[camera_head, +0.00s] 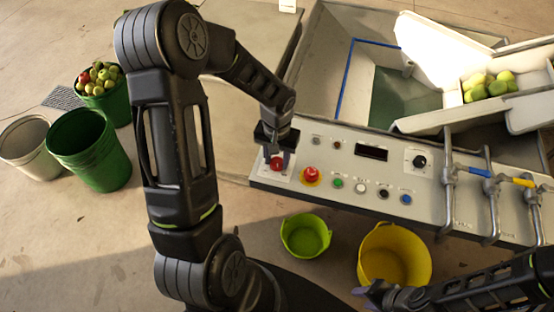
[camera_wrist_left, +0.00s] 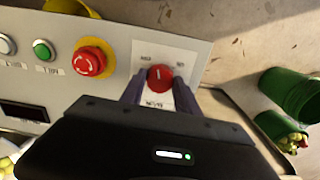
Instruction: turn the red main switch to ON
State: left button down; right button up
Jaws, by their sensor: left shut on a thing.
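The red main switch (camera_head: 277,163) is a round red knob on a white plate at the left end of the control panel (camera_head: 340,195). In the left wrist view the red main switch (camera_wrist_left: 160,78) sits between my two fingers, with a light pointer mark on it and small labels around it, too blurred to read surely. My left gripper (camera_head: 276,155) reaches down from above and is shut on the knob; it also shows in the left wrist view (camera_wrist_left: 158,92). My right gripper (camera_head: 385,295) is at the lower right, apart from the panel; its fingers are unclear.
A red emergency button (camera_head: 311,174) on a yellow ring is right beside the switch. Several small buttons, a dark display (camera_head: 371,152) and a black knob (camera_head: 419,161) follow. Clamps (camera_head: 489,187) stand at the right. A green bowl (camera_head: 306,236) and yellow bucket (camera_head: 394,255) are below.

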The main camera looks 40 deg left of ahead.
aim_at(277, 162)
pick_arm(q)
jog(key=m+b, duration=0.1)
jog(key=m, duration=0.5)
jog(key=shift+m, duration=0.3)
jog(key=m, duration=0.6)
jog(key=shift+m, duration=0.3)
jog(key=c, duration=0.9)
grip_release()
notch_tip(277, 162, up, 8)
jog(key=shift+f, duration=0.1)
